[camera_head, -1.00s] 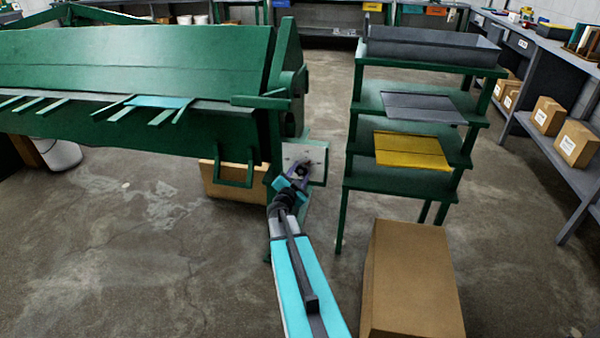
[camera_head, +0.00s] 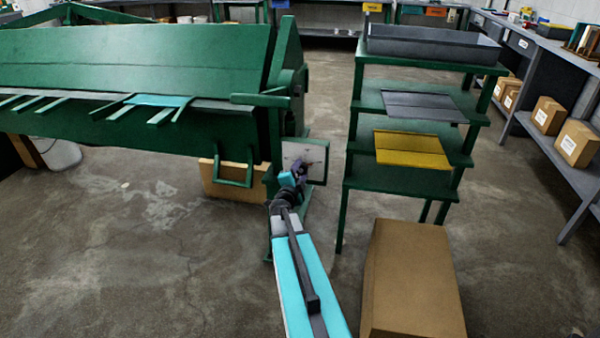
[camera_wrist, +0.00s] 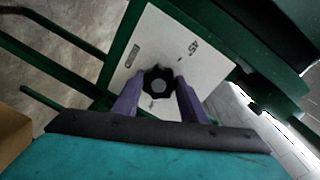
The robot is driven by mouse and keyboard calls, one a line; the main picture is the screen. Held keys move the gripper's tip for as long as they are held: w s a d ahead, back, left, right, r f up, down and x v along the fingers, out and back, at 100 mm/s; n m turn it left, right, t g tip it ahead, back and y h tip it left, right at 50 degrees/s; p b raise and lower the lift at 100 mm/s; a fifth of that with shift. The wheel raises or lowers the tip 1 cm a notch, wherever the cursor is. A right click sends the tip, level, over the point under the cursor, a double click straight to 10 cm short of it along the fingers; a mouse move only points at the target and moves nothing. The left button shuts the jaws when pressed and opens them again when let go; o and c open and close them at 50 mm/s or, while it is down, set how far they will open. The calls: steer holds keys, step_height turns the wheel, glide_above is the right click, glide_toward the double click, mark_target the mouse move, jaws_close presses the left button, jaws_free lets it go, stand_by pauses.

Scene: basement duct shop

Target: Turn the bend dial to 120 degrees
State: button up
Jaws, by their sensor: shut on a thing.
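The bend dial is a dark lobed knob (camera_wrist: 158,84) on a pale square plate (camera_wrist: 190,58) in the wrist view. The plate carries small dark markings, too blurred to read for certain. The same plate (camera_head: 312,153) shows in the head view on the end of the green folding machine (camera_head: 140,58). My gripper (camera_wrist: 158,92) is shut on the knob, with one purple finger on each side of it. In the head view my gripper (camera_head: 298,170) reaches the plate and mostly hides the knob. The dial's angle cannot be read.
A green shelf stand (camera_head: 412,180) with a grey tray on top and grey and yellow sheets stands right of the machine. A cardboard box (camera_head: 415,280) is right of my arm. Open concrete floor (camera_head: 120,260) lies to the left.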

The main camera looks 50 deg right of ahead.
steer(key=shift+s+f, duration=0.1)
steer(key=shift+f, duration=0.05)
steer(key=o, duration=1.1)
steer(key=shift+c, duration=0.2)
steer(key=p+v, duration=0.7)
steer(key=v, duration=0.6)
steer(key=shift+s+a, duration=0.15)
steer(key=shift+a, duration=0.1)
steer(key=shift+a, duration=0.1)
